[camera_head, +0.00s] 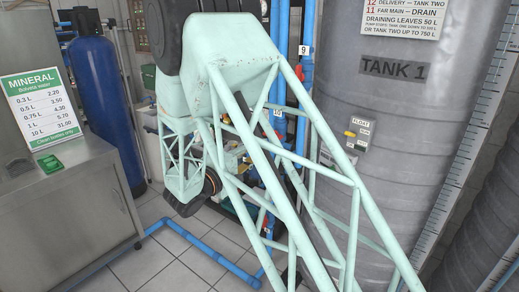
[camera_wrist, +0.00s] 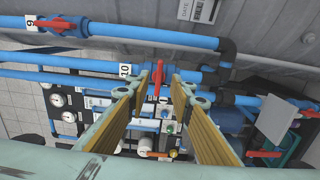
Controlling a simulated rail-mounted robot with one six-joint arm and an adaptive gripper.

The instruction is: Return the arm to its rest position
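My gripper (camera_wrist: 166,84) shows in the wrist view with its two yellow-padded fingers apart and nothing held between them. A red valve handle (camera_wrist: 157,82) on the blue pipe by the label 10 appears in the gap between the fingertips; the frame does not clearly show how far beyond them it is. In the head view my pale green lattice arm runs from the top centre to the lower right, with a second lattice section hanging down at the left of it. My fingers cannot be made out there.
The grey tank marked TANK 1 (camera_head: 385,130) stands close to the right of my arm. A blue cylinder (camera_head: 104,105) and a steel cabinet (camera_head: 70,215) are at left. Blue floor pipes (camera_head: 205,248) cross the tiles. Another red valve handle (camera_wrist: 62,27) is by label 9.

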